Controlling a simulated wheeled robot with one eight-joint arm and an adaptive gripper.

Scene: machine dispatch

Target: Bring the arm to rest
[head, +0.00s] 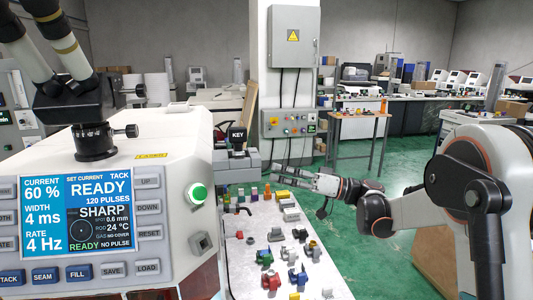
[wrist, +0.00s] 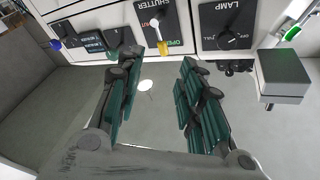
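My arm (head: 465,185) reaches in from the right of the head view. My gripper (head: 280,174) is at its left end, above the far part of the parts table and apart from the welding machine (head: 180,135). In the wrist view my gripper (wrist: 163,58) shows two green-padded fingers spread apart with a clear gap, and nothing is held.
The machine's screen (head: 75,215) reads READY. A light table (head: 250,275) holds several coloured clamps and fittings below my gripper. A grey pillar with an electrical cabinet (head: 293,35) stands behind. The green floor (head: 395,265) between the table and my arm looks clear.

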